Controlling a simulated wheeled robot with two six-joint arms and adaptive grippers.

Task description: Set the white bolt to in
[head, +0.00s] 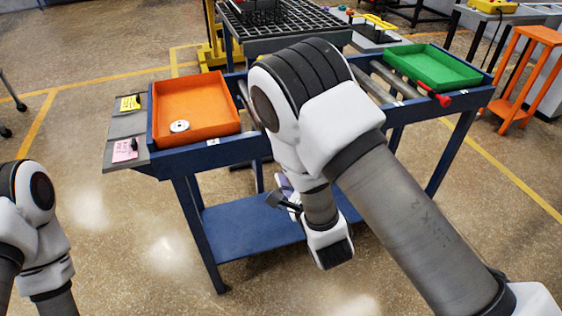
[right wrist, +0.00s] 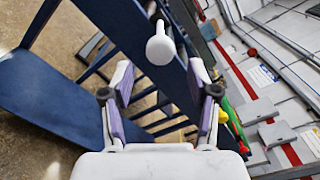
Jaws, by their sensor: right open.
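The white bolt (right wrist: 161,46) shows in the right wrist view as a pale rounded knob on a short stem, against the blue frame (right wrist: 145,38) of the cart. My right gripper (right wrist: 160,72) is open, with its two purple-and-white fingers spread to either side of the line to the knob. The knob appears just beyond the fingertips, and I see no contact. In the head view my right arm covers the bolt, and only part of the right gripper (head: 284,196) shows. My left arm is at the left edge, but its gripper is out of view.
The blue cart (head: 255,232) carries an orange tray (head: 205,112) with a white disc (head: 180,126) and a green tray (head: 432,66). A red handle (head: 433,94) sticks out at its right. A black grid table (head: 285,22) stands behind.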

